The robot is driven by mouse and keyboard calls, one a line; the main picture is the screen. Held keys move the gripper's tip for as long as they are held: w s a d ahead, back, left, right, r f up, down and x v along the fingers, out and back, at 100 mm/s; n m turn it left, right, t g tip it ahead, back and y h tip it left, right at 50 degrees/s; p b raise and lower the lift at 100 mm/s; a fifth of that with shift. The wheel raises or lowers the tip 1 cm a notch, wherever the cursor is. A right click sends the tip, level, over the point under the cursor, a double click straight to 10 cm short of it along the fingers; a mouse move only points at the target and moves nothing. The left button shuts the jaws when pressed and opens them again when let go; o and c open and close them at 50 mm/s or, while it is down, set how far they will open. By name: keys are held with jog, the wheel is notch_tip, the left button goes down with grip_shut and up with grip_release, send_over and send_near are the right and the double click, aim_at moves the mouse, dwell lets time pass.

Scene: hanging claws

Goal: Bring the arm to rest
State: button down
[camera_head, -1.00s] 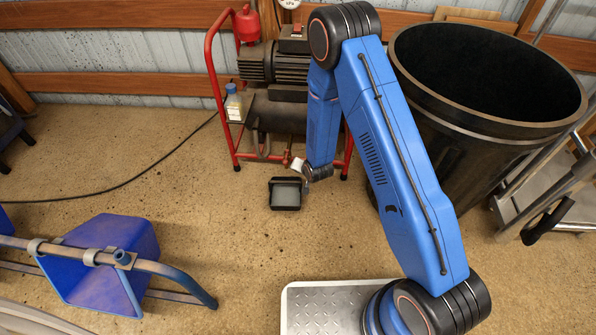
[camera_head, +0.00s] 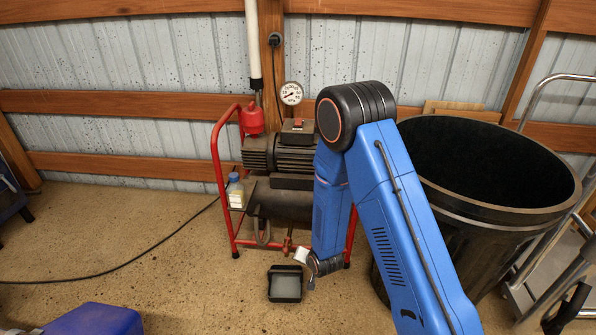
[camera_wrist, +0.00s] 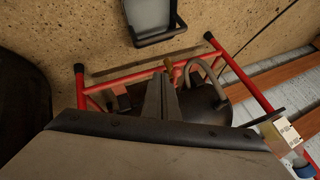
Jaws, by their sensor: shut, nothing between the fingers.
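My blue arm (camera_head: 385,225) stands raised and bent in the right half of the head view. Its black elbow joint (camera_head: 355,115) is at the top and the forearm (camera_head: 328,210) hangs down in front of the pump. My gripper (camera_wrist: 162,90) shows in the wrist view, its two fingers together with nothing between them. It points toward the red-framed pump. The wrist end is low, just right of a small black tray (camera_head: 285,284) on the floor. The fingers are hard to make out in the head view.
The vacuum pump (camera_head: 280,155) with its red frame (camera_head: 219,165), gauge and bottle (camera_head: 235,191) stands close behind the forearm. A large black bin (camera_head: 440,215) is right of it, with a metal trolley beyond. A cable crosses the open floor at left.

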jog(key=s+d+r+n+h, duration=0.15)
jog(key=d+r, duration=0.35)
jog(key=r, duration=0.5)
jog(key=s+d+r+g, duration=0.1)
jog(key=s+d+r, duration=0.3)
jog(key=r, duration=0.6)
jog(key=s+d+r+n, duration=0.1)
jog(key=d+r, duration=0.5)
jog(key=r, duration=0.4)
jog(key=s+d+r, duration=0.3)
jog(key=s+r, duration=0.1)
jog(key=s, duration=0.5)
jog(key=s+d+r+n+g+h, duration=0.1)
jog(key=s+d+r, duration=0.3)
jog(key=s, duration=0.5)
jog(key=s+d+r, duration=0.4)
jog(key=s+r, duration=0.2)
jog(key=s, duration=0.4)
jog(key=shift+r+g+h, duration=0.25)
jog(key=shift+g+h, duration=0.05)
jog(key=shift+h, duration=0.05)
